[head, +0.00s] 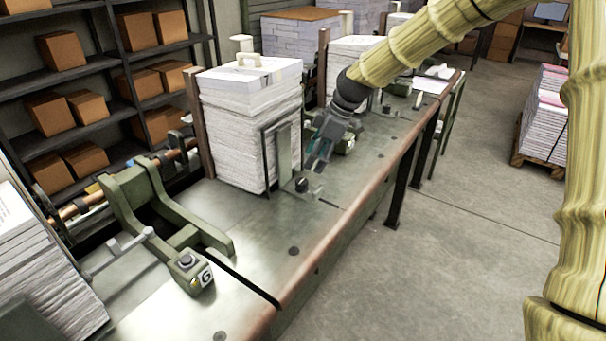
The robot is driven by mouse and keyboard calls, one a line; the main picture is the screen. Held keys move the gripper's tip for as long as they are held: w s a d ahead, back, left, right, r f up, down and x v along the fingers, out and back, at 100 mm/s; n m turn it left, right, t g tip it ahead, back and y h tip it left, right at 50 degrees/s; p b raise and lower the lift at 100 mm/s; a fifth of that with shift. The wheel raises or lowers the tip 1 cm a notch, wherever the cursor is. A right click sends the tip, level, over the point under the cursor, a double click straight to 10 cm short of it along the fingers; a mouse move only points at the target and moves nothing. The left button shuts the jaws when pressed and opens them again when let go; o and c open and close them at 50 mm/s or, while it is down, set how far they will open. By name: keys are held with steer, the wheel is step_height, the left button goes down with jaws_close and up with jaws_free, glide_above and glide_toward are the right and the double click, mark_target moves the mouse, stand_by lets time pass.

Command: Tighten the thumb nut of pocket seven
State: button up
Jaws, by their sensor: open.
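My gripper (319,165) is open and points down over the bench, in front of the tall paper stack (246,140). A small dark round knob (301,185), which may be the thumb nut, sits on the bench below and left of the fingertips. A gap shows between it and the fingers. I cannot read a seven anywhere. A thin upright metal plate with a wire frame (275,155) stands between the stack and my gripper. A green block (346,143) is partly hidden behind my gripper.
A green arm-like clamp (150,205) lies on the bench at left; its end block is marked 6 (205,277). Another paper stack (350,62) stands behind my gripper. Shelves with boxes (85,110) line the back left. The bench front (255,215) is mostly clear.

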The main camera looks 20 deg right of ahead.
mark_target(302, 181)
steer(key=x, duration=0.3)
steer(key=w+p+x, duration=0.1)
steer(key=x, duration=0.2)
steer(key=shift+s+a+f+p, duration=0.3)
steer(key=shift+a+f, duration=0.05)
steer(key=shift+f, duration=0.35)
steer(key=shift+w+a+f, duration=0.1)
steer(key=shift+w+f, duration=0.2)
steer(key=shift+f, duration=0.25)
steer(key=shift+s+r, duration=0.1)
steer(key=shift+s, duration=0.05)
